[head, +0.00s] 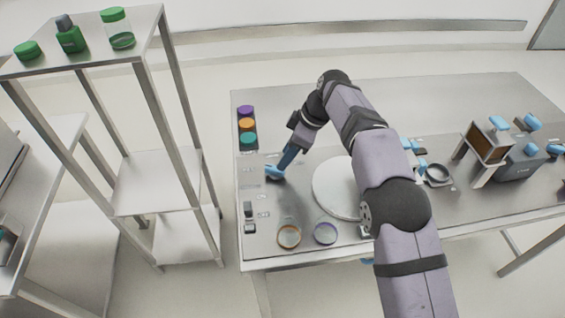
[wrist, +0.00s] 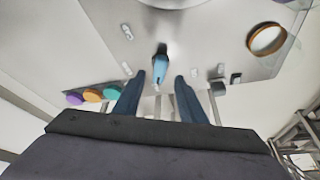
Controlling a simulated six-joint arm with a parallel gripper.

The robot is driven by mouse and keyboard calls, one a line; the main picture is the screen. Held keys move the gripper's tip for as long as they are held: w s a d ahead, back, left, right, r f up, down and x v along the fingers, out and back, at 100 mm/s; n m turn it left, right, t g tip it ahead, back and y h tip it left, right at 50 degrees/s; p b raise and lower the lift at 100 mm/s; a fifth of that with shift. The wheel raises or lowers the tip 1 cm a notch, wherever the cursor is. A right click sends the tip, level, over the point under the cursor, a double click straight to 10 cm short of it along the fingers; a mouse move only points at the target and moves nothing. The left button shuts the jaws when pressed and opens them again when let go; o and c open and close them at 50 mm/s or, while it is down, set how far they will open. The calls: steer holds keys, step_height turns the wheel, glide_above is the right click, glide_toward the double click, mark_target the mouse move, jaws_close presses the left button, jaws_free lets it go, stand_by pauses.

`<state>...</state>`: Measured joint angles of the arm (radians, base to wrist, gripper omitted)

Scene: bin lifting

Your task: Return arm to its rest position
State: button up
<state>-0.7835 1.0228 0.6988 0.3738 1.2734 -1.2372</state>
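My arm reaches across the steel table (head: 450,100) from the near side. My gripper (head: 284,163) points down over the table's left part, close to a small blue-topped item (head: 273,172). In the wrist view my gripper (wrist: 160,76) has its two dark blue fingers spread apart. The blue item (wrist: 160,70) shows beyond and between the fingertips, and nothing is clasped. I cannot tell whether a finger touches it.
Purple, orange and teal discs (head: 247,124) lie at the table's back left. A white round plate (head: 334,188) is partly behind my arm. Two ringed dishes (head: 289,236) sit at the front edge. A brown-fronted device (head: 487,143) stands right. A shelf rack (head: 150,185) stands left.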

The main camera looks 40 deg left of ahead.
steer(key=shift+w+d+r, duration=0.1)
steer(key=shift+d+r, duration=0.2)
steer(key=shift+r, duration=0.35)
steer(key=shift+r, duration=0.1)
